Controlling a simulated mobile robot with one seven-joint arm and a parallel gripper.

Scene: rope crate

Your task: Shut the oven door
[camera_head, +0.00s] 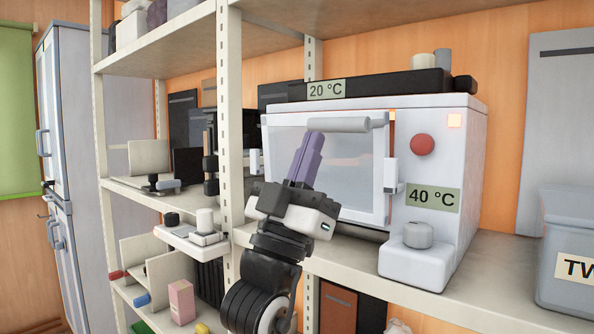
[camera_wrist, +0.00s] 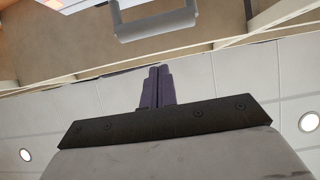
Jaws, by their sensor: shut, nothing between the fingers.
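The white oven (camera_head: 440,160) stands on the shelf, with a red button and a 40 °C label on its front. Its glazed door (camera_head: 350,190) has a white frame and a grey bar handle (camera_head: 338,125) near the top. A thin orange strip shows between the door's upper right edge and the body, so the door looks slightly ajar. My gripper (camera_head: 316,136) is shut and empty, its purple fingers pointing up in front of the door near the handle's left end. In the wrist view the shut fingers (camera_wrist: 158,70) lie below the handle (camera_wrist: 156,24), apart from it in the picture.
A shelf upright (camera_head: 230,130) stands left of the oven. A grey knob (camera_head: 418,235) sits on a white block at the oven's lower right. A grey bin (camera_head: 566,250) stands on the shelf at right. A black device (camera_head: 385,88) lies on top of the oven.

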